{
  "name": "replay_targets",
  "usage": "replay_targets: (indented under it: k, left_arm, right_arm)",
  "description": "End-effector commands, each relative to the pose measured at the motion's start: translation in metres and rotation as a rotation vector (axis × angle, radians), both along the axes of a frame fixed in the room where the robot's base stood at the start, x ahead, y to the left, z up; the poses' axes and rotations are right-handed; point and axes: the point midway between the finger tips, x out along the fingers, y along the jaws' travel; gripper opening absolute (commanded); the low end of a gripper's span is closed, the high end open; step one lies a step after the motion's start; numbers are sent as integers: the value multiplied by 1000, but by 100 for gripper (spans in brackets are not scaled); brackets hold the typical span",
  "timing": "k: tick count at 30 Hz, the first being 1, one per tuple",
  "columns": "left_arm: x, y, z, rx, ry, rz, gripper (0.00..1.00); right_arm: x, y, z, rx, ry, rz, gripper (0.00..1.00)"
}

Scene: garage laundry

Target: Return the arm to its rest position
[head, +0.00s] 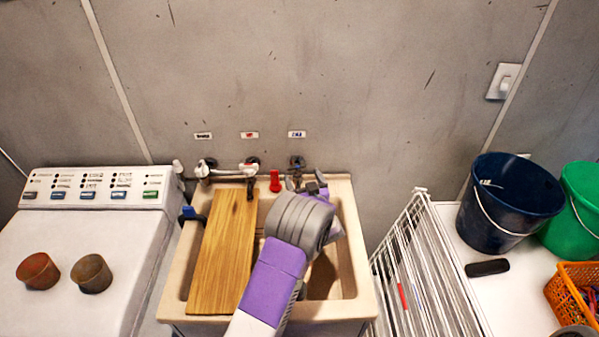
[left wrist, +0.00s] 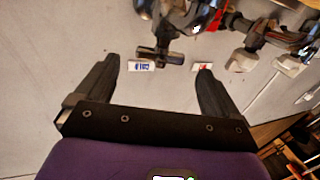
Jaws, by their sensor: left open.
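My left arm (head: 276,268), purple, white and grey, reaches up over the sink (head: 362,290) from the bottom of the head view. My left gripper (head: 312,186) is at the sink's back edge, in front of the right-hand tap (head: 297,162), partly hidden by its own wrist. In the left wrist view its two dark fingers (left wrist: 158,70) are spread with nothing held between them. The tap (left wrist: 160,52) and a blue-marked label (left wrist: 141,66) show beyond the fingertips; I cannot tell whether the fingers touch anything. My right gripper is not in view.
A wooden board (head: 222,255) lies across the sink's left part. A red-handled tap (head: 275,181) stands left of the gripper. The washer (head: 80,245) holds two brown pots. At right are a white rack (head: 415,265), a dark blue bucket (head: 508,205), a green bucket (head: 580,205) and an orange basket (head: 572,290).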

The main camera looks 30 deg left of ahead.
Motion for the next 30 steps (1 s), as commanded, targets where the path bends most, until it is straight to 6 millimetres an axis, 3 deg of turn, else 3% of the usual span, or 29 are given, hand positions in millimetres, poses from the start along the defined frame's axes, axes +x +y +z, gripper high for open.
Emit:
replay_targets:
  k: [20, 23, 30]
  left_arm:
    - [-6, -6, 4, 1, -1, 1, 96]
    - [-5, -6, 19, 1, -1, 1, 96]
    - [-5, -6, 88, 0, -1, 1, 96]
  right_arm:
    - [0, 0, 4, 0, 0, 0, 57]
    - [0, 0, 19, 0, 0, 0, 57]
    - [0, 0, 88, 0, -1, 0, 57]
